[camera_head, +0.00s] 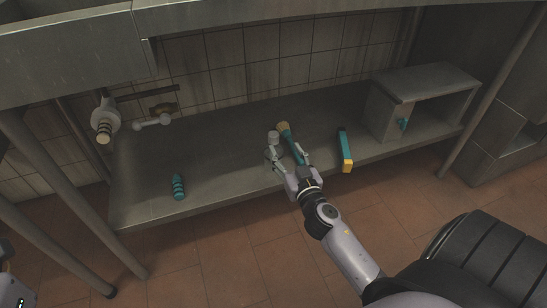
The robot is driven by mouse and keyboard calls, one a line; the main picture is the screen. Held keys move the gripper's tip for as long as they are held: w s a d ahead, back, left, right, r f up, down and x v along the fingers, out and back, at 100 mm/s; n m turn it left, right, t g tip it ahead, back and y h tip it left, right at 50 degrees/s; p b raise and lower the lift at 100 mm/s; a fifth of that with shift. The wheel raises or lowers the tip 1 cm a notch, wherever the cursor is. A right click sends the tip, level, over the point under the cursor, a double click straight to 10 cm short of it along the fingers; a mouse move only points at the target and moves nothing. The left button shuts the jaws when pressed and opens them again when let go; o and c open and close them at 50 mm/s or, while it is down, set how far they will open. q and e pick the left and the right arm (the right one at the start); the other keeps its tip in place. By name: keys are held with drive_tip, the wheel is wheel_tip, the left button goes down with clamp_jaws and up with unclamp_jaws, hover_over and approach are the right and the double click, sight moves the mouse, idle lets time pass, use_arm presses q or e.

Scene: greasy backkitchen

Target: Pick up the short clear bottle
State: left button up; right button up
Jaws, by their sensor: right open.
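A short, pale grey, see-through-looking object, which I take to be the short clear bottle (272,139), stands on the lower metal shelf (230,160) near its middle. My right gripper (289,158) reaches in from the lower right. Its fingers are spread, and the left finger overlaps the lower part of the bottle in the picture. I cannot tell whether they touch. The bottle's lower part is partly hidden by this finger. My left gripper is not in view.
A teal-handled brush (284,129) lies just right of the bottle, close behind my right finger. A teal and yellow item (345,148) lies further right, near an open metal box (424,82). A ribbed teal item (178,187) stands at left. Bare shelf lies between.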

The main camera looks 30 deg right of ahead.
sight(276, 138)
drive_tip(key=x, duration=0.3)
drive_tip(key=shift+w+d, duration=0.1)
drive_tip(key=shift+w, duration=0.25)
drive_tip(key=shift+a+b+x, duration=0.15)
drive_tip(key=shift+b+x, duration=0.25)
drive_tip(key=shift+x, duration=0.95)
drive_tip(key=shift+a+b+x, duration=0.2)
drive_tip(key=shift+b+x, duration=0.2)
drive_tip(key=shift+x, duration=0.95)
clamp_jaws()
